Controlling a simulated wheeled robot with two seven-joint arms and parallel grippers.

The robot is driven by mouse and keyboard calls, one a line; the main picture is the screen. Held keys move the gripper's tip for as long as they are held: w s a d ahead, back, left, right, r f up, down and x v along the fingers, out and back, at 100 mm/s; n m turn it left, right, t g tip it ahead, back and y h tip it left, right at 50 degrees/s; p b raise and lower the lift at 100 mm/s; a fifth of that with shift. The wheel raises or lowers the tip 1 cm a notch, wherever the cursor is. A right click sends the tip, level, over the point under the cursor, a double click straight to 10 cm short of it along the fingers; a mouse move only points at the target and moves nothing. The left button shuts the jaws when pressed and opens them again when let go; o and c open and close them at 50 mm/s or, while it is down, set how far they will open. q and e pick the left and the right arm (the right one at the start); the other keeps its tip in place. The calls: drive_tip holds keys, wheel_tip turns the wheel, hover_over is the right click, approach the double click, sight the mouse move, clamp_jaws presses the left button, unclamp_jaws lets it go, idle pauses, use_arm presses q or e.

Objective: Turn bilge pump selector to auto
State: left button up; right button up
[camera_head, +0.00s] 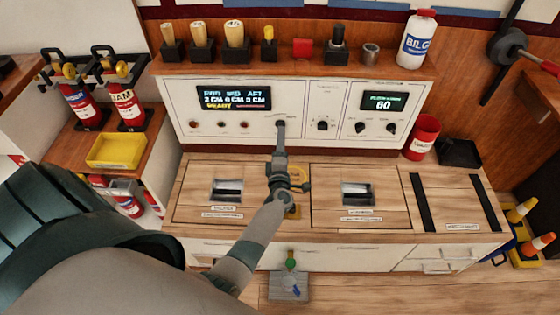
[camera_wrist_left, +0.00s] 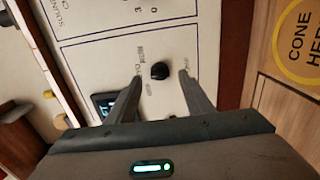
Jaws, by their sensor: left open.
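A round black knob (camera_wrist_left: 160,71), which I take to be the bilge pump selector, stands on the white panel in the left wrist view. Small printed words surround it, some too small or covered to read; I cannot tell where its pointer is. My left gripper (camera_head: 280,124) reaches up to the right end of the left panel section. Its two fingers are open, one on each side of the knob, with gaps to both; I see no contact. In the head view the gripper hides this knob. My right gripper is in neither view.
A lit display (camera_head: 232,98) with small buttons below sits left of the gripper. Another knob (camera_head: 322,125) is close on its right. Further right are two knobs below a smaller display (camera_head: 383,101). A shelf (camera_head: 290,66) with several handled items overhangs the panel.

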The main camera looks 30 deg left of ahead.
use_arm(q)
drive_tip(key=p+v, duration=0.2)
drive_tip(key=v, duration=1.1)
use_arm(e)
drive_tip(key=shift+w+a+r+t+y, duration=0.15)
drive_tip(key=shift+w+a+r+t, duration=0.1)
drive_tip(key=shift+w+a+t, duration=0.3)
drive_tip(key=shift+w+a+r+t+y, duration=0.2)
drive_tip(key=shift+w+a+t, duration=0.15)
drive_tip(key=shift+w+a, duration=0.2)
use_arm(q)
drive_tip(key=shift+d, duration=0.1)
